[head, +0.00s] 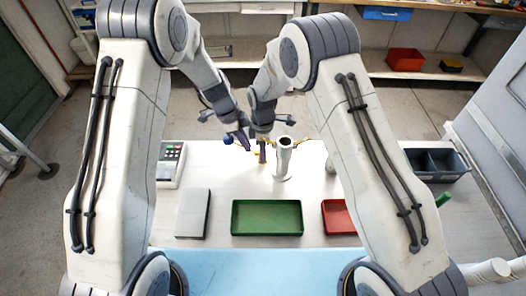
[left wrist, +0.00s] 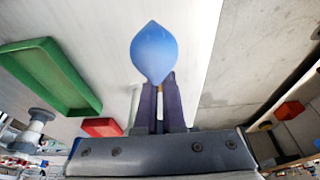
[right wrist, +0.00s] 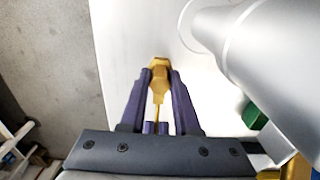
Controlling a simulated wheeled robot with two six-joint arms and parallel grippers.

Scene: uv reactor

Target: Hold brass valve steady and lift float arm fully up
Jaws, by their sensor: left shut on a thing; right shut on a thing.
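The blue float (left wrist: 154,52) of the float arm fills the space at my left fingertips, its tapered end between them; it shows small in the head view (head: 228,138). My left gripper (left wrist: 158,82) is shut on the float arm at this end. The arm's thin rod is mostly hidden. My right gripper (right wrist: 158,75) is shut on the brass valve (right wrist: 158,68), whose yellow body shows between its purple fingers. In the head view both grippers are close together, left of a pale upright cylinder (head: 283,160) on the bench.
A green tray (head: 267,232), a red tray (head: 337,230) and a grey flat box (head: 192,230) lie in front on the white bench. A keypad device (head: 170,172) stands at left. A dark bin (head: 436,177) is at right.

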